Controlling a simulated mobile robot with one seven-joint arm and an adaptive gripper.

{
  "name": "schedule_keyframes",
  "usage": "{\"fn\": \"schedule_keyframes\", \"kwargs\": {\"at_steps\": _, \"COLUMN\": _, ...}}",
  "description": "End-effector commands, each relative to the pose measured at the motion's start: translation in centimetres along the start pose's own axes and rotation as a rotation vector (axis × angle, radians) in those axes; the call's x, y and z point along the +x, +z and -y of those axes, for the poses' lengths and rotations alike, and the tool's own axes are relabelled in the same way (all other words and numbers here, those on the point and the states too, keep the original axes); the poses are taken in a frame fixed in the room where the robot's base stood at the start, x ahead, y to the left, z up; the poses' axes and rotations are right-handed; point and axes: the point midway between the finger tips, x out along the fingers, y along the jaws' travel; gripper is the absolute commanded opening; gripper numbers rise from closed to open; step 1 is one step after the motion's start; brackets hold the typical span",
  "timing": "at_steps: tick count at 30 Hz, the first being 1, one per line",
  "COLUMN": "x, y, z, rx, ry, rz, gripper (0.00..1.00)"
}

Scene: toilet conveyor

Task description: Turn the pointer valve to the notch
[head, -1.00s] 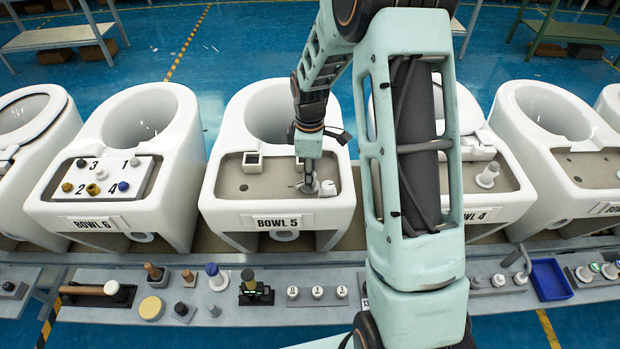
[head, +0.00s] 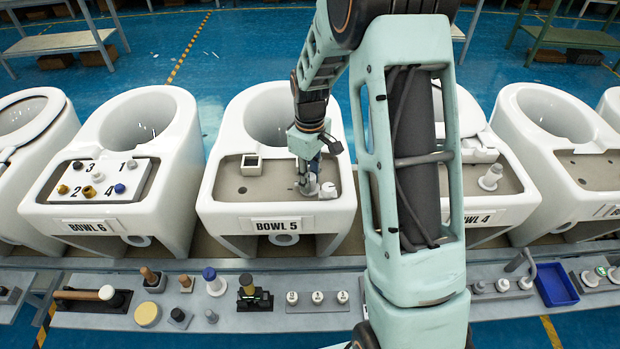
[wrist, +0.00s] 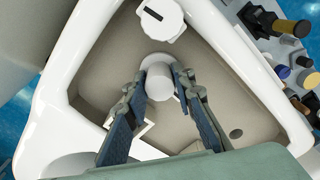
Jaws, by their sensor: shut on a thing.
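In the wrist view, my gripper (wrist: 158,73) is shut on a white round post (wrist: 159,84) with a wider round base. The fingers press on its two sides. No pointer mark shows on the post, and I cannot tell whether it is the pointer valve. Beside it stands a white round knob (wrist: 160,18) with a black bar on top and an uneven rim; it is apart from the fingers. In the head view, my gripper (head: 306,190) is low over the grey deck of Bowl 5 (head: 230,188), and the white knob (head: 328,190) is just right of it. The post is mostly hidden there.
A white square frame (head: 251,164) stands on the deck left of my gripper, and a dark hole (wrist: 237,133) lies nearby. The raised white rim (wrist: 225,45) surrounds the deck. A bench (head: 330,325) with loose parts runs along the front.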

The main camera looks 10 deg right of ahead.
Motion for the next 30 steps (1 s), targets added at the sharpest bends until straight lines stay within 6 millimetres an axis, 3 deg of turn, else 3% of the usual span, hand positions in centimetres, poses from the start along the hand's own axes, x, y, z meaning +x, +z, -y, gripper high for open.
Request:
{"fn": "schedule_keyframes", "kwargs": {"at_steps": 8, "x": -0.2, "y": -0.3, "z": 0.0, "rx": -0.003, "ry": 0.003, "rz": -0.006, "gripper": 0.00}}
{"fn": "schedule_keyframes", "kwargs": {"at_steps": 9, "x": -0.2, "y": -0.3, "z": 0.0, "rx": -0.003, "ry": 0.003, "rz": -0.006, "gripper": 0.28}}
{"fn": "schedule_keyframes", "kwargs": {"at_steps": 13, "x": -0.1, "y": -0.2, "z": 0.0, "rx": -0.002, "ry": 0.002, "rz": -0.005, "gripper": 0.41}}
{"fn": "schedule_keyframes", "kwargs": {"at_steps": 23, "x": -0.4, "y": -0.1, "z": -0.1, "rx": -0.002, "ry": 0.002, "rz": -0.003, "gripper": 0.41}}
{"fn": "schedule_keyframes", "kwargs": {"at_steps": 30, "x": -4.4, "y": -0.2, "z": -0.2, "rx": -0.001, "ry": 0.006, "rz": -0.007, "gripper": 0.41}}
